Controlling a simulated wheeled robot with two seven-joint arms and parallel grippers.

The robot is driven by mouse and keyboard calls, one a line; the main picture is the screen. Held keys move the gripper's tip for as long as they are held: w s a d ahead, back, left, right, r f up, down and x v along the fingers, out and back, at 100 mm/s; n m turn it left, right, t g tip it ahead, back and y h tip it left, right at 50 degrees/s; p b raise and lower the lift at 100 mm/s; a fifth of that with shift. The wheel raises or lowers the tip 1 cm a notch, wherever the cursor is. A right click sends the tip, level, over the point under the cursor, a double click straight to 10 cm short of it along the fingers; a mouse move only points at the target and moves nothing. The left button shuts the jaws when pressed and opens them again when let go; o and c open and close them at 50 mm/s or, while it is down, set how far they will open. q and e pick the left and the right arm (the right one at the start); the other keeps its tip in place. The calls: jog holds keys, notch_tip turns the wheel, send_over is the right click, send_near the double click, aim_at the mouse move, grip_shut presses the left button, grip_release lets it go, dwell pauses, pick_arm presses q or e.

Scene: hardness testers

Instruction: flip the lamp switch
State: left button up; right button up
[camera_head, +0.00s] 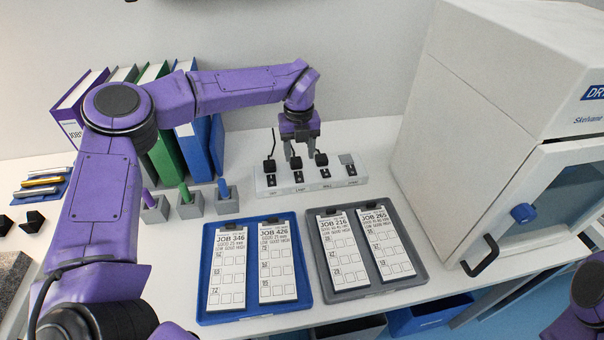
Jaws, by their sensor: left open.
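A white power strip (311,182) lies on the bench near the back wall. It has a row of several small black switches along its front, with small labels below that are hard to read. One of these, the second from the left (298,177), seems to be labelled for the lamp. Black plugs (269,165) with cords sit behind most of the switches. My left gripper (302,153) points down over the strip's middle, near the second and third plugs. It is open, with nothing between its fingers. Whether it touches a plug cannot be told.
A blue tray (204,282) and a grey tray (420,262) with job cards lie in front of the strip. Grey holders (190,207) with coloured pegs stand to its left, binders (165,165) behind them. A large white cabinet (470,120) stands to the right.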

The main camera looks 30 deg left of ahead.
aim_at(300, 180)
pick_arm(q)
notch_tip(300, 180, down, 9)
jog(key=shift+r+p, duration=0.1)
jog(key=shift+p, duration=0.75)
jog(key=shift+c, duration=0.3)
